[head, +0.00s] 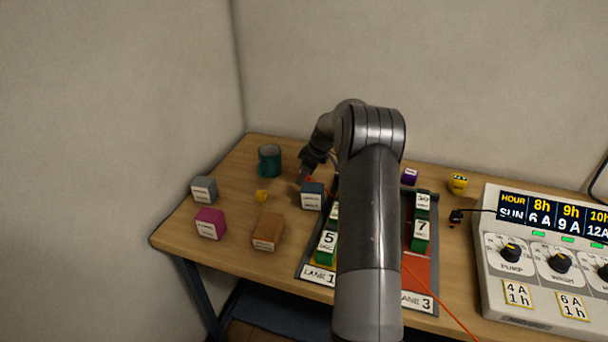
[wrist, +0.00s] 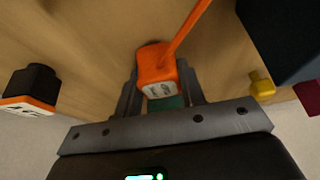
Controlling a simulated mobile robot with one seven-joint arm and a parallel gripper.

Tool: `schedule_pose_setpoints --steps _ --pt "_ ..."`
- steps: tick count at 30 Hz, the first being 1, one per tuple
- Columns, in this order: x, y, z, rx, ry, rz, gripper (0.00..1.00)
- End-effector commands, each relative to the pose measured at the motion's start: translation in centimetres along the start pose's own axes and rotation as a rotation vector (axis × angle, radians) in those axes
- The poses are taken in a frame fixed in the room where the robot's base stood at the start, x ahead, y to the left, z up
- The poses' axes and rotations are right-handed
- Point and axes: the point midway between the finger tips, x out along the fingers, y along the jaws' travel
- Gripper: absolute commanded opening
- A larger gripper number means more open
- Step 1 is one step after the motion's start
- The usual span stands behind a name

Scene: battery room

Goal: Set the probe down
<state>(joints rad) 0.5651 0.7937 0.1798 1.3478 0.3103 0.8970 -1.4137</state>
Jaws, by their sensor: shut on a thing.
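The orange probe (wrist: 152,62) shows in the wrist view between the two fingers of my gripper (wrist: 160,92). The gripper is shut on it. A label is on the probe's near face, and an orange cable (wrist: 188,32) runs from it toward the upper right. In the head view my gripper (head: 306,171) is low over the back left of the wooden table (head: 180,222), beside a dark blue-grey block (head: 312,196). I cannot tell whether the probe touches the table. My arm hides part of the lane tray (head: 420,302).
A teal mug (head: 269,161) stands behind and left of my gripper. A control panel (head: 535,265) fills the right.

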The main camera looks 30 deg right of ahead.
Motion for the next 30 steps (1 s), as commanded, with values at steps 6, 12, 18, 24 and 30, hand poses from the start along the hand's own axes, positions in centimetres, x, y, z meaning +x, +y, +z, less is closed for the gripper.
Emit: schedule_pose_setpoints --steps 6,12,18,24,30 --pt "0.2 0.0 0.1 0.0 0.0 0.0 0.44" --pt "0.2 0.0 0.1 0.0 0.0 0.0 0.58" --pt "0.2 0.0 0.1 0.0 0.0 0.0 0.58" --pt "-1.8 0.1 0.0 0.001 0.001 0.003 0.58" --pt "-6.1 0.1 0.0 0.001 0.001 0.003 0.58"
